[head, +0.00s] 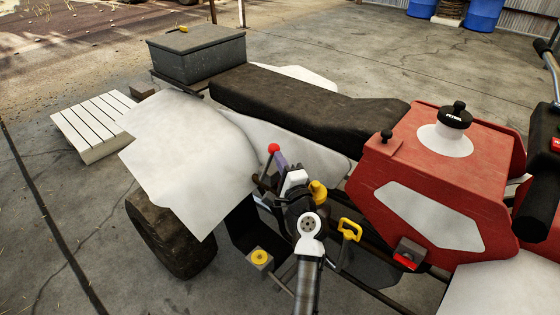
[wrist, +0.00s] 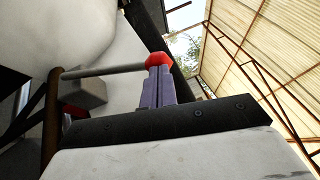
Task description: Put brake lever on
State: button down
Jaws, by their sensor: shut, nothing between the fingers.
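The brake lever appears to be the grey rod with a red ball knob (head: 274,148) on the side of the quad bike, beside the seat. In the wrist view the red knob (wrist: 158,59) is at the right end of the rod, which runs left to a brown upright bar. My gripper (head: 281,160) is right at the knob, its purple fingers pressed together. In the wrist view my gripper's fingertips (wrist: 158,72) meet the knob in the picture; whether they touch it I cannot tell. The lever's base is hidden in the head view.
White fender (head: 185,150) and black seat (head: 305,100) lie close around the gripper. A yellow handle (head: 350,229), a yellow button box (head: 260,257) and a red switch (head: 408,256) sit nearby. The red tank (head: 450,150) is to the right.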

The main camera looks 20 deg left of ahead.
jog(key=shift+r, duration=0.1)
jog(key=a+r+p, duration=0.1)
jog(key=p, duration=0.2)
jog(key=shift+w+g, duration=0.15)
jog(key=shift+g, duration=0.25)
jog(key=w+a+r+n+g+h+p, duration=0.2)
jog(key=w+a+p, duration=0.2)
jog(key=a+p, duration=0.7)
jog(key=shift+p, duration=0.55)
